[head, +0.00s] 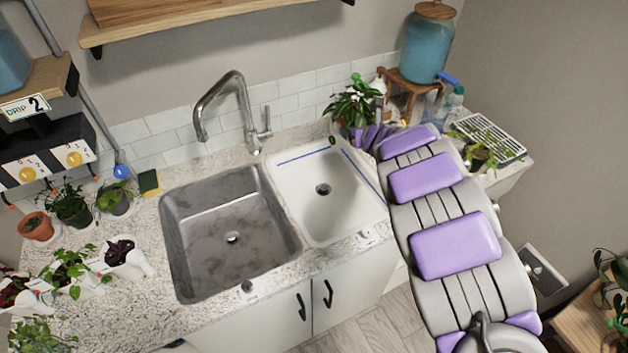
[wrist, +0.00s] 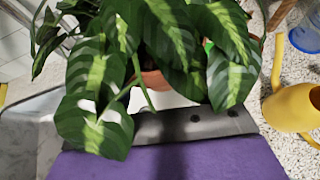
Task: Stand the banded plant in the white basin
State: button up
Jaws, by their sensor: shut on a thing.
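The banded plant (head: 352,104), with light-striped green leaves, shows at the back right corner of the white basin (head: 299,212). In the wrist view the plant (wrist: 110,70) fills the upper middle, and part of its terracotta pot (wrist: 156,79) shows under the leaves. My gripper (head: 364,138) reaches the plant from the right and is shut on it. In the wrist view the leaves hide the grip itself. The basin looks empty, with a drain in its floor and blue lines along its edges. Whether the pot touches the counter cannot be told.
A steel sink (head: 230,240) adjoins the basin's left side, with a tall faucet (head: 240,110) behind. A yellow watering can (wrist: 290,108) is close by on the right in the wrist view. A wooden stand (head: 408,88) holds a blue jar (head: 428,48). Several potted plants line the left counter.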

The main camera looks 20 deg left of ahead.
jog(key=a+f+n+g+y, duration=0.2)
jog(key=a+f+n, duration=0.1)
jog(key=a+f, duration=0.3)
jog(key=n+g+y+b, duration=0.2)
jog(key=n+g, duration=0.2)
send_over(320, 183)
notch_tip(320, 183, down, 9)
jog(key=f, duration=0.5)
jog(key=shift+w+d+f+b, duration=0.15)
jog(key=shift+d+f+b, duration=0.05)
jog(key=shift+f+b, duration=0.15)
jog(key=shift+a+f+b, duration=0.2)
jog(key=shift+f+b, duration=0.1)
jog(key=shift+f, duration=1.45)
jog(key=shift+f, duration=0.15)
jog(key=o, duration=1.4)
jog(key=shift+d, duration=0.1)
jog(key=shift+c, duration=0.2)
